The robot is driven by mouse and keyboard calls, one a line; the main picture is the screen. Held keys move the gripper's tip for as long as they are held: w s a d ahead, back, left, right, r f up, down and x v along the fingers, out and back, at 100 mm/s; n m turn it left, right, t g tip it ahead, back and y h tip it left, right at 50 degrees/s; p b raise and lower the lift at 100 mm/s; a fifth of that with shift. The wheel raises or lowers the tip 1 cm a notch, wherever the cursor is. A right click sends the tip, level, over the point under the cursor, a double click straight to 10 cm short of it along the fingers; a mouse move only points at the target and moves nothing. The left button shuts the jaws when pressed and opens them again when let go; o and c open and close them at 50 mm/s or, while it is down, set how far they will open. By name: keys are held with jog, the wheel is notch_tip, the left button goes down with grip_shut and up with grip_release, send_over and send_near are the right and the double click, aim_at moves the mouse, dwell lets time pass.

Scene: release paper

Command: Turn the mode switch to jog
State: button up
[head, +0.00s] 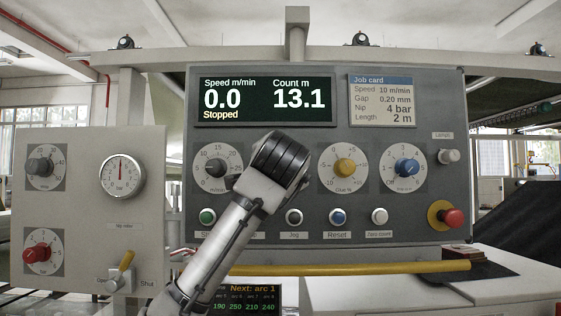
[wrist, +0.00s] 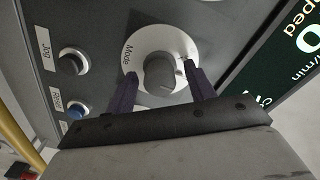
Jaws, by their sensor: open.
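The mode switch is a grey knob (wrist: 160,72) on a round white dial marked "Mode" (wrist: 131,55). In the wrist view my gripper (wrist: 162,77) is open, with one dark finger to the left of the knob and one to the right. The fingertips overlap the dial's lower part, and I cannot tell whether they touch the knob. The jog position on the dial cannot be read. In the head view my gripper (head: 277,160) and wrist cover the mode switch on the grey panel (head: 400,220).
A dark button labelled Jog (head: 294,216) and a blue Reset button (head: 337,216) sit below the dials. Yellow (head: 345,167) and blue (head: 407,168) knobs are to the right. A red emergency button (head: 452,218) is at lower right. A yellow bar (head: 350,268) runs below the panel. The display (head: 265,102) reads Stopped.

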jog(key=shift+w, duration=0.25)
jog(key=c, duration=1)
jog(key=n, duration=0.3)
jog(key=shift+f+n+b, duration=0.1)
jog(key=shift+n+b, duration=0.25)
jog(key=shift+n, duration=2.55)
